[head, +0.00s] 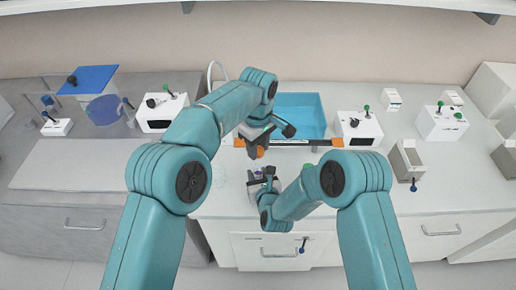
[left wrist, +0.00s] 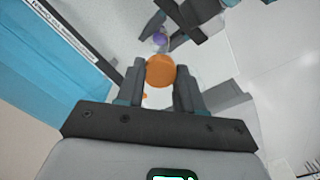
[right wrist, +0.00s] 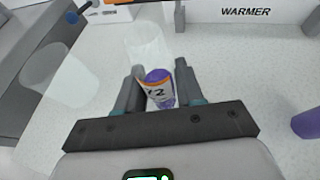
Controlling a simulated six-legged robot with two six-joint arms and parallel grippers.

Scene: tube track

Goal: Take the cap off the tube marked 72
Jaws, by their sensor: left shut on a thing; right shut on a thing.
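My left gripper (head: 258,146) is shut on a round orange cap-like piece (left wrist: 160,70), seen end-on in the left wrist view. My right gripper (head: 262,178) is lower in the head view and is shut on a tube (right wrist: 159,92). The tube has a purple end and a white label with an orange band; a 2 reads clearly, and the digit before it is partly hidden. A small purple end (left wrist: 159,39) shows beyond the orange piece in the left wrist view, apart from it in the picture. I cannot tell their separation in depth.
A blue bin (head: 302,105) stands behind my grippers, with a dark orange-ended bar along its front. White boxes with knobs (head: 358,128) stand either side. Another purple object (right wrist: 306,123) lies at the right wrist view's right edge. The front counter is mostly clear.

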